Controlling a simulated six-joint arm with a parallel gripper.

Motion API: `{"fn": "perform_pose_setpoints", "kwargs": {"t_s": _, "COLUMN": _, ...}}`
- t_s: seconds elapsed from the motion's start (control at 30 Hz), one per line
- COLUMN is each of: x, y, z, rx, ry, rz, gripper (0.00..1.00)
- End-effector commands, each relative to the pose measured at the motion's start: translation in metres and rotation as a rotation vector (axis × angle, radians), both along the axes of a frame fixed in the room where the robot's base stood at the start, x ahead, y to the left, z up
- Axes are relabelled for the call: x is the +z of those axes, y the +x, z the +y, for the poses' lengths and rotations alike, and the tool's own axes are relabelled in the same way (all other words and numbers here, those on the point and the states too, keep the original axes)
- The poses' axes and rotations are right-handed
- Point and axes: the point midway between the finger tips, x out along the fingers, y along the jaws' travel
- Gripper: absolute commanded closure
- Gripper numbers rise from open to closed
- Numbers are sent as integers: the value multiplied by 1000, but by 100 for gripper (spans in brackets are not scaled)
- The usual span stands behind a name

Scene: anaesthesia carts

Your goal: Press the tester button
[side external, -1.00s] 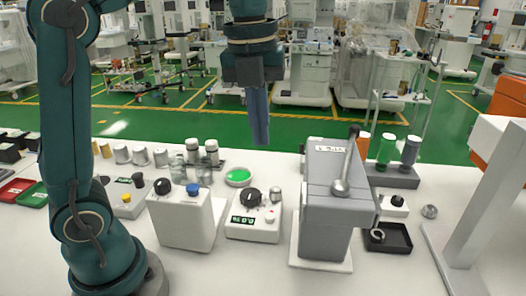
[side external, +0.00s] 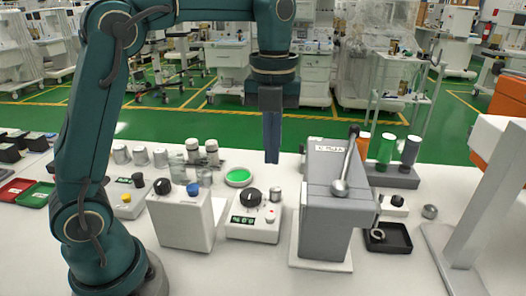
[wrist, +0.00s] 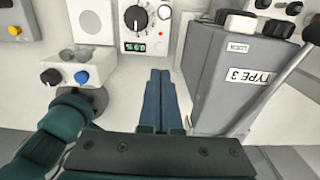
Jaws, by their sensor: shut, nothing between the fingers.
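A grey box (side external: 335,218) labelled TYPE 3, with a ball-ended lever, stands close on the right. A green disc (side external: 238,176) and several small jars (side external: 205,152) lie behind. A black tray (side external: 395,238) sits at far right. The front table is clear.

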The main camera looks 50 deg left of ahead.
Motion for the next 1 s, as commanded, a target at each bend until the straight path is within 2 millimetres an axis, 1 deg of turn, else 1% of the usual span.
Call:
{"fn": "perform_pose_setpoints", "kwargs": {"t_s": 0.27, "x": -43, "y": -2, "z": 0, "rx": 0, "ry": 0, "rz": 7, "gripper": 100}}
{"fn": "perform_pose_setpoints", "kwargs": {"t_s": 0.5, "x": -89, "y": -2, "z": 0, "rx": 0, "ry": 0, "rz": 8, "gripper": 100}}
{"fn": "perform_pose_setpoints", "kwargs": {"t_s": 0.6, "x": -104, "y": -2, "z": 0, "rx": 0, "ry": 0, "rz": 6, "gripper": 100}}
{"fn": "perform_pose_setpoints", "kwargs": {"t_s": 0.7, "x": -115, "y": -1, "z": 0, "rx": 0, "ry": 0, "rz": 4, "gripper": 100}}
{"fn": "perform_pose_setpoints", "kwargs": {"t_s": 0.8, "x": -122, "y": -1, "z": 0, "rx": 0, "ry": 0, "rz": 3, "gripper": 100}}
{"fn": "perform_pose_setpoints", "kwargs": {"t_s": 1.0, "x": -125, "y": -1, "z": 0, "rx": 0, "ry": 0, "rz": 0, "gripper": 100}}
